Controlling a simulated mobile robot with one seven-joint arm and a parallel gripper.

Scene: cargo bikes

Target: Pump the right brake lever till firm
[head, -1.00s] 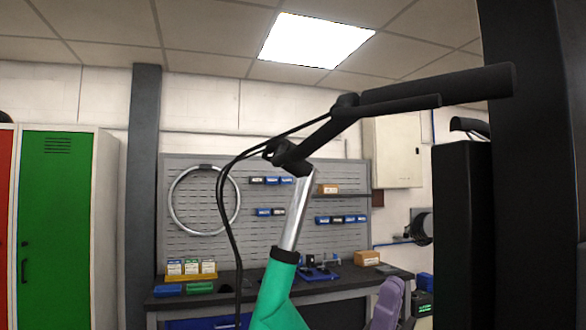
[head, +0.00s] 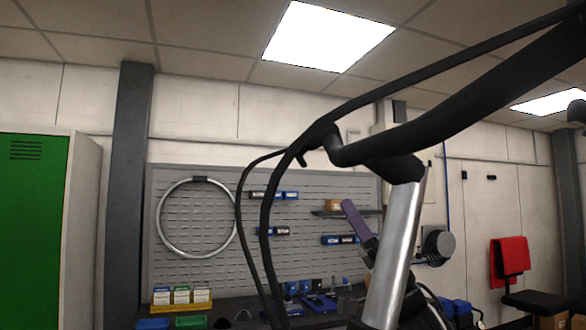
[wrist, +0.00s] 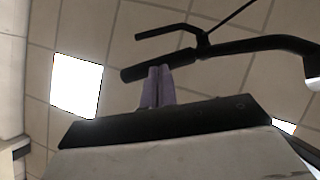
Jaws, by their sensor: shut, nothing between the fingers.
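In the wrist view, my gripper (wrist: 158,88) has two purple fingers, pressed together with nothing between them. Their tips appear at the lower edge of the black handlebar grip (wrist: 130,73); I cannot tell whether they touch it. The brake lever (wrist: 160,32) is a thin black bar on the far side of the grip, apart from the fingers. In the head view, the black handlebar (head: 440,125) crosses close in front, above the silver stem post (head: 400,245). My purple gripper also shows (head: 350,212), left of the post. The lever is not clearly distinguishable in the head view.
Black cables (head: 265,225) loop down left of the post. Behind stand a workbench with small boxes (head: 182,297), a grey pegboard with a wheel rim (head: 160,225), and a green locker (head: 30,230). A red cloth (head: 510,258) hangs at the right.

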